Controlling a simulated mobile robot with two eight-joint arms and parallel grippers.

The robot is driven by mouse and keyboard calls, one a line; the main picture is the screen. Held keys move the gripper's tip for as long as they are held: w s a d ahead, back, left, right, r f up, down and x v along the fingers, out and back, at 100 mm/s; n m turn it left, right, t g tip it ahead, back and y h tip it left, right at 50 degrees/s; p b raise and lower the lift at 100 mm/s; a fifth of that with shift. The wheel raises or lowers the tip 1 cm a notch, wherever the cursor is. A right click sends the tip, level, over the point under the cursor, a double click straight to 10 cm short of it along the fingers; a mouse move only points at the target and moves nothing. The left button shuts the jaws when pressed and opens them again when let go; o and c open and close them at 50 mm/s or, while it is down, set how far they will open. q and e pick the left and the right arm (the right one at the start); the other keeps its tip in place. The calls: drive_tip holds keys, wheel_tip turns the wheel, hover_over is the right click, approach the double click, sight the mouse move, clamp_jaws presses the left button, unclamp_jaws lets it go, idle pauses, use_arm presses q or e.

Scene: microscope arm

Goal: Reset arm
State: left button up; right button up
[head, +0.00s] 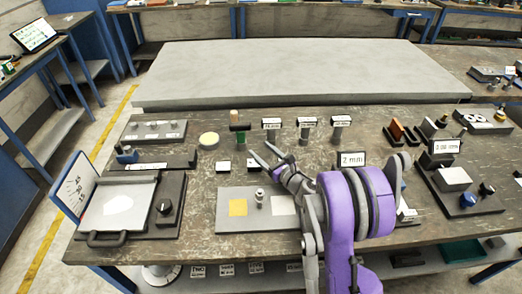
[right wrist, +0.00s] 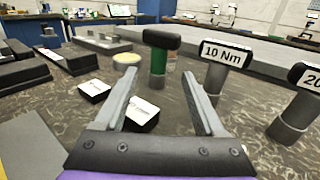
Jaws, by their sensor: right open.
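My right arm, with purple links, comes in from the lower right of the head view. My right gripper (head: 266,155) is open and empty above the workbench (head: 300,158). In the right wrist view its two fingers (right wrist: 160,85) stand apart with nothing held between them. A green post with a black crosspiece (right wrist: 160,65) stands upright beyond the fingertips; it also shows in the head view (head: 238,125). My left gripper is not in view. No microscope can be made out.
Grey posts with black labelled heads, one reading 10 Nm (right wrist: 226,52), stand to the right of the green post. A grey mat (head: 228,222) bears a yellow and a pale square. A plate with a handle (head: 118,205) is at left. A raised grey slab (head: 300,70) lies behind.

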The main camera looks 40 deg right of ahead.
drive_tip(key=r+m, duration=0.1)
drive_tip(key=r+m+h, duration=0.1)
drive_tip(key=r+m, duration=0.1)
drive_tip(key=r+m+h+p, duration=0.1)
drive_tip(key=shift+w+a+r+m, duration=0.1)
drive_tip(key=shift+a+r+m, duration=0.1)
drive_tip(key=shift+a+m, duration=0.15)
drive_tip(key=s+a+r+m+g+h+p, duration=0.35)
drive_tip(key=s+r+m+h, duration=0.2)
drive_tip(key=m, duration=1.05)
drive_tip(key=s+a+f+m+g+y+p, duration=0.1)
drive_tip(key=s+a+f+m+g+y, duration=0.1)
drive_tip(key=s+a+m, duration=0.6)
drive_tip(key=s+a+f+m+g+y+p, duration=0.2)
drive_tip(key=s+a+m+g, duration=0.5)
drive_tip(key=s, duration=0.6)
drive_tip(key=a+f+m+y, duration=0.1)
drive_tip(key=a+y, duration=0.1)
drive_tip(key=shift+s+a, duration=0.3)
drive_tip(key=shift+o, duration=0.3)
drive_tip(key=shift+y, duration=0.25)
